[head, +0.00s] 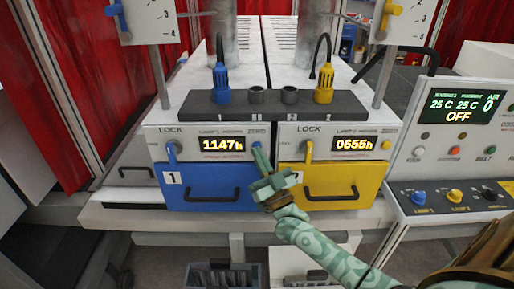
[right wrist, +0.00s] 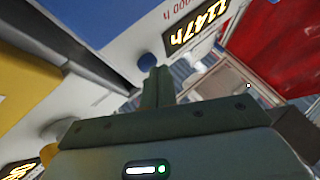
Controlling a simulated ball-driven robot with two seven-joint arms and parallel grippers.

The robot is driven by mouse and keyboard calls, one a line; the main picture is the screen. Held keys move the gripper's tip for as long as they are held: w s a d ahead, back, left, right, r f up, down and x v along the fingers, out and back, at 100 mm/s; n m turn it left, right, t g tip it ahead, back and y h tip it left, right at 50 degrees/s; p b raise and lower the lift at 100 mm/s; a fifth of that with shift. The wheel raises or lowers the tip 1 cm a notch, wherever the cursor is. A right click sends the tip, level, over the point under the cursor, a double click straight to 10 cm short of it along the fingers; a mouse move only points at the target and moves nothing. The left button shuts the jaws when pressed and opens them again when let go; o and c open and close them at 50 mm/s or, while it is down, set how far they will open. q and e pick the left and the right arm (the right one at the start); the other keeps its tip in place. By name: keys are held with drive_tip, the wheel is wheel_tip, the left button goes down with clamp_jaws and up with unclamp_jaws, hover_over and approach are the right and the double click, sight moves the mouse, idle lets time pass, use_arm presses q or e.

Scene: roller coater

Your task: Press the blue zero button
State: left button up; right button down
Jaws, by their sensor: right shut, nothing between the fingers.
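The blue zero button (right wrist: 147,62) is a small round knob on the white panel beside the 1147h display (head: 223,145), which also shows in the right wrist view (right wrist: 186,30). In the head view my right gripper largely covers the button. My right gripper (head: 259,153) is shut and empty, its fingertips at the panel just right of the display. In the right wrist view the fingertips (right wrist: 161,72) are right beside the button; I cannot tell whether they touch it. My left gripper is not in view.
Below the displays are a blue drawer (head: 205,191) and a yellow drawer (head: 365,178) with black handles. A 0655h display (head: 354,143) and yellow button (head: 386,144) are on the right. A control console (head: 450,145) stands at the far right.

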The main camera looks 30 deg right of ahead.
drive_tip(key=shift+w+d, duration=0.15)
idle(0.6)
drive_tip(key=shift+s+a+p, duration=0.35)
drive_tip(key=shift+s+a, duration=0.1)
drive_tip(key=shift+s, duration=0.25)
drive_tip(key=shift+a, duration=0.1)
drive_tip(key=s, duration=0.1)
drive_tip(key=s+a+p, duration=0.2)
drive_tip(key=s, duration=0.1)
drive_tip(key=shift+s+a, duration=0.1)
drive_tip(key=shift+a, duration=0.15)
idle(0.6)
